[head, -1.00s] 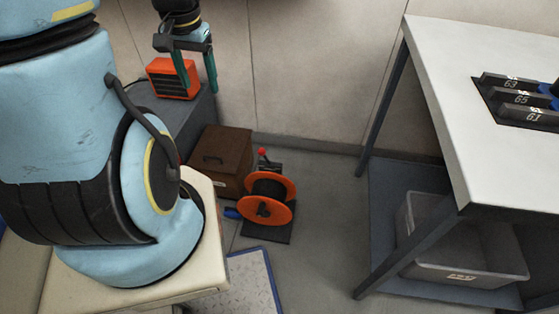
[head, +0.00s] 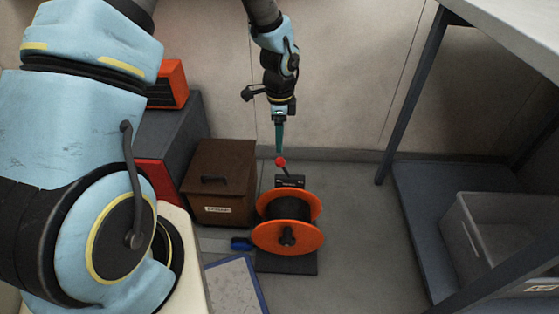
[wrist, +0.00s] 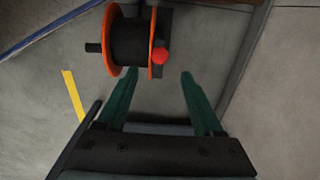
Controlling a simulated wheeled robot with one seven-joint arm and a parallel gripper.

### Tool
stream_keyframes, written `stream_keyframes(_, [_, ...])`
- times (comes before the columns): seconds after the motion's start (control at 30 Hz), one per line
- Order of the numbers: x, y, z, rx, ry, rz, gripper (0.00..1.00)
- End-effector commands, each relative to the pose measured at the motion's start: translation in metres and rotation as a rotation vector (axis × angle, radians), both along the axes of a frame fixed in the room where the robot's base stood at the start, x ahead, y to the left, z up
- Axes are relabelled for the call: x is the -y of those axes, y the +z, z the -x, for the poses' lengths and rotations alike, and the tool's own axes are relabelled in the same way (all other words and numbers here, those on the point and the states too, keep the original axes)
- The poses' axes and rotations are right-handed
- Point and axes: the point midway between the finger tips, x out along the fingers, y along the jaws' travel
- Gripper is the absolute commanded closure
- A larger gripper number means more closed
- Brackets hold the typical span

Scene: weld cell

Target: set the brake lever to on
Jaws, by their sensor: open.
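The brake lever (head: 281,162) is a short dark rod with a red ball knob, rising behind the orange-flanged cable reel (head: 287,222). My gripper (head: 279,150) points down just above the red knob in the head view, its fingers seen nearly edge-on. In the wrist view my gripper (wrist: 158,77) is open with two green fingers apart and nothing between them. The red knob (wrist: 160,56) lies ahead of the fingertips, within the gap's width, beside the reel's right flange. The reel (wrist: 126,42) shows at the top. I cannot tell the lever's setting.
A brown box (head: 221,183) stands left of the reel, with a grey cabinet (head: 166,137) and an orange device (head: 168,84) beyond. A workbench (head: 515,32) with a grey bin (head: 490,240) stands at right. Floor between reel and bench is clear.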

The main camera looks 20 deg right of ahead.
Motion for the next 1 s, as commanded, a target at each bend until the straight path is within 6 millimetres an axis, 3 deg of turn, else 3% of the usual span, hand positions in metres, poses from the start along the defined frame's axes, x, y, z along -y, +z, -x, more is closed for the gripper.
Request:
stream_keyframes(0.2, [-0.001, -0.045, 0.000, -0.002, 0.002, -0.003, 0.32])
stream_keyframes(0.4, [-0.001, -0.073, 0.000, -0.001, 0.004, -0.002, 0.32])
stream_keyframes(0.87, [-0.001, -0.083, -0.001, 0.000, 0.004, -0.001, 0.32])
stream_keyframes(1.0, [-0.001, -0.083, 0.000, 0.000, 0.004, -0.001, 0.47])
